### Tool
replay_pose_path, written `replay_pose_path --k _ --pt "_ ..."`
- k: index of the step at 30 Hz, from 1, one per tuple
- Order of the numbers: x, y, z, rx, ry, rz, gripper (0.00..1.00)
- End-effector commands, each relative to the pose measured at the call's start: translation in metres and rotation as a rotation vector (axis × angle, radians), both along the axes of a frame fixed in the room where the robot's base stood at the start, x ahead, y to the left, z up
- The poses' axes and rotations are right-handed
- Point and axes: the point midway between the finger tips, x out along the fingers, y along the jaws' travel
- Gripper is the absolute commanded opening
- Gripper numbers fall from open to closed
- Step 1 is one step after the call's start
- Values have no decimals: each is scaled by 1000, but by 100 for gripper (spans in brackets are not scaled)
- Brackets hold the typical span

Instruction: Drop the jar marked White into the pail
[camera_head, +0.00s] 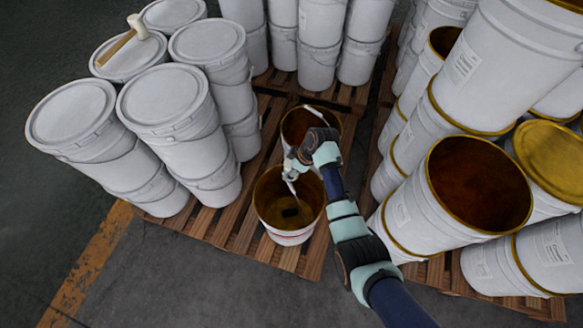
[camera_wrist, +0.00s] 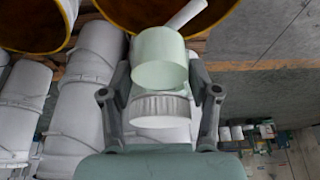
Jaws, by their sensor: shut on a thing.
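My gripper (camera_head: 291,168) is above the open pail (camera_head: 288,238), near its far rim. The pail is white outside with a reddish band and amber-brown inside, and stands on a wooden pallet. In the wrist view my gripper (camera_wrist: 161,95) is shut on a small pale green jar (camera_wrist: 160,57) with a ribbed whitish end. The jar's label does not show, so I cannot read its marking. A pale stick-like thing (camera_wrist: 187,14) shows beyond the jar, against an amber-rimmed opening. In the head view a dark patch lies inside the pail; I cannot tell what it is.
Another open pail (camera_head: 305,108) stands just behind. Stacked lidded white pails (camera_head: 165,98) crowd the left, with a mallet (camera_head: 125,40) on one lid. Bare floor (camera_head: 190,275) lies in front.

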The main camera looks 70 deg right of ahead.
Motion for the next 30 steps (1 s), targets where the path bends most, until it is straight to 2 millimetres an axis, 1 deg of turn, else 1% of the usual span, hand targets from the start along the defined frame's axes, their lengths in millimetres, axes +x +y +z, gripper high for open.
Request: replay_pose_path --k 1,2,10,11,15,16,26,28,30 --pt "0 0 -10 -1 -1 0 21" --pt "0 0 -11 -1 -1 0 21" --pt "0 0 -9 -1 -1 0 21" --pt "0 0 -9 -1 -1 0 64" --pt "0 0 -9 -1 -1 0 88" --pt "0 0 -9 -1 0 0 90" --pt "-1 0 -8 -1 0 0 90" --pt "-3 -1 -1 -2 -2 -1 90" --pt "-8 -1 10 -4 -2 -2 90"
